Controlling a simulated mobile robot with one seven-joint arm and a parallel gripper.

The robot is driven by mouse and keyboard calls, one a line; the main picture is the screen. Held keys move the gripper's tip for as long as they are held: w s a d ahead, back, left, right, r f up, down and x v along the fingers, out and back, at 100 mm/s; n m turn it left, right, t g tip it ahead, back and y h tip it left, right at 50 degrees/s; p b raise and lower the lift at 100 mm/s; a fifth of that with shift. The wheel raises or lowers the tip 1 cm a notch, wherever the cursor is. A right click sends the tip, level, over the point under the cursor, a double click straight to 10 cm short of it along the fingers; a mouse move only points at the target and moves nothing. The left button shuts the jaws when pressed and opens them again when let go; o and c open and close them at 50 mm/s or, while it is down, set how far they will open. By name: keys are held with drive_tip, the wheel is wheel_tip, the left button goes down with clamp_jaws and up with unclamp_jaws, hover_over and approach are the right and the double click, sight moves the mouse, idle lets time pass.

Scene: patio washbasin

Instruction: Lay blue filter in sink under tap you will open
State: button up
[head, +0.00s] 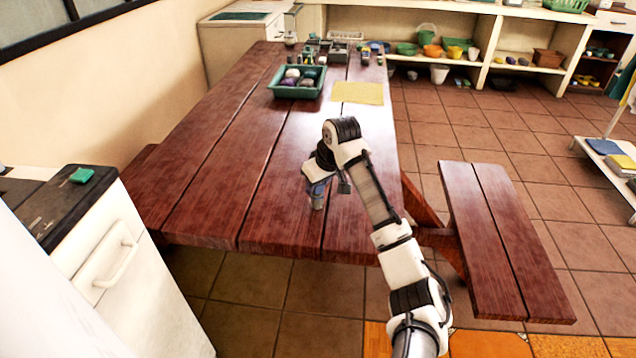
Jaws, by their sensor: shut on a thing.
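My gripper (318,200) is in the head view, pointing down over the near part of the red-brown table. It is shut on a small blue and grey thing (317,188), which looks like the blue filter; the gripper partly hides it. I cannot tell whether it touches the tabletop. At the back left stands a pale cabinet (232,42) with a green inset top, which may be the sink. I cannot make out a tap for certain.
The wooden table (215,165) bears a green tray (297,90) of round things, a yellow cloth (358,93) and several small items at its far end. A bench (490,230) stands right. A white cabinet (125,265) stands near left. Shelves (520,65) line the back.

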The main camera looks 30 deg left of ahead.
drive_tip(key=shift+f, duration=0.15)
drive_tip(key=o, duration=1)
drive_tip(key=shift+f, duration=0.1)
drive_tip(key=shift+c, duration=0.2)
